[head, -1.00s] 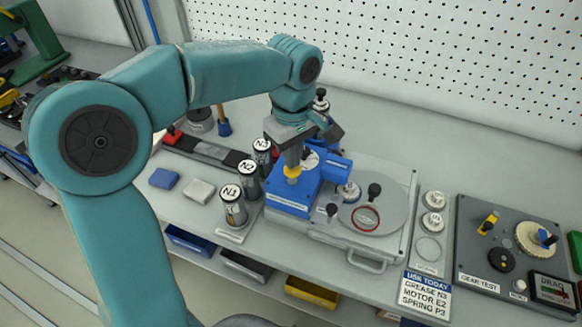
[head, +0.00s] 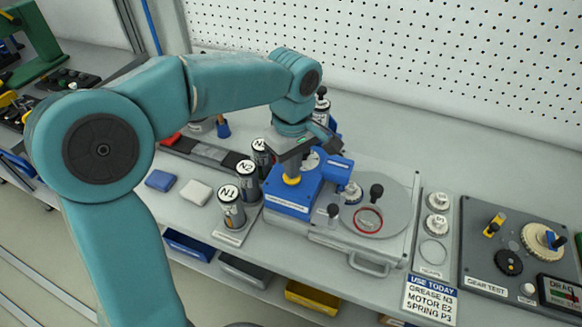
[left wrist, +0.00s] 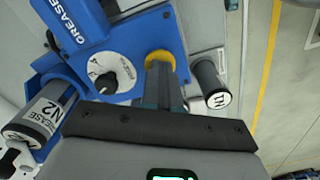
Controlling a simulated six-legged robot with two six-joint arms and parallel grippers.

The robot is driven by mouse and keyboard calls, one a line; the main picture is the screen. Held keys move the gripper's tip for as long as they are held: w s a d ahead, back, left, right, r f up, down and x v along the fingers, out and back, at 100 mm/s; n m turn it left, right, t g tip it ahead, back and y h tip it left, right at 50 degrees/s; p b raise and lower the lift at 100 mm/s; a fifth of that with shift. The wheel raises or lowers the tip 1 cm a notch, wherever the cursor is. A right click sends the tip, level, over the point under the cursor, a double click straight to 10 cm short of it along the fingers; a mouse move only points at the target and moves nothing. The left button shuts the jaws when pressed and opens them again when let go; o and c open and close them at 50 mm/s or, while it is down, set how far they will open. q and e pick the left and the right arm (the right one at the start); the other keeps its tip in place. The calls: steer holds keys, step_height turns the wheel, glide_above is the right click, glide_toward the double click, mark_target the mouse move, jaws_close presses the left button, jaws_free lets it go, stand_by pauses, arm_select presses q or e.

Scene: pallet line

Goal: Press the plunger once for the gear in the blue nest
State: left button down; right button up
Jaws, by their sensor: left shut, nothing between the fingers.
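My left gripper (head: 291,174) is shut and empty. It points down with its tips on the yellow plunger cap (head: 291,181) of the blue grease dispenser (head: 292,198). In the left wrist view my closed fingers (left wrist: 162,75) cover part of the yellow cap (left wrist: 160,60). A pale gear (head: 351,192) sits on the grey turntable (head: 396,208), below the dispenser's blue head (head: 337,168). The blue nest under the gear is mostly hidden. A red ring-shaped nest (head: 368,218) is nearer the front. My right gripper is not in view.
Grease canisters N1 (head: 231,205), N2 (head: 247,180) and another behind stand left of the dispenser. A black-knobbed post (head: 376,192) rises from the turntable. Gears (head: 437,202) and the gear tester (head: 510,255) are on the right.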

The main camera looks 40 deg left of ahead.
arm_select(q)
step_height(320, 180, up, 7)
steer(key=p, duration=0.6)
stand_by(0.3)
stand_by(0.8)
